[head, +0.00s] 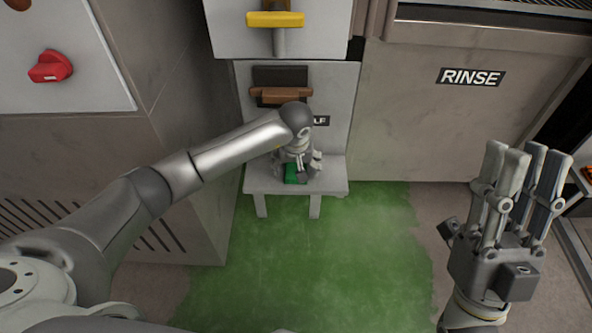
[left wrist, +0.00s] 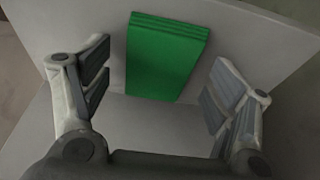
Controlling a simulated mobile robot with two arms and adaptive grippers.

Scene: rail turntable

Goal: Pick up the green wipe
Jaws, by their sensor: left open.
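In the left wrist view my left gripper (left wrist: 160,95) is open, with one finger on each side of the wipe and a gap on both sides. The fingers do not touch it. My right gripper (head: 521,170) is raised at the right of the head view, fingers pointing up, parted and empty.
The shelf stands on short legs against a panel with a brown handle (head: 280,94) and a yellow handle (head: 275,19) above. A red knob (head: 50,67) is on the left cabinet. A RINSE label (head: 470,77) marks the right panel. Green floor (head: 320,260) lies in front, clear.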

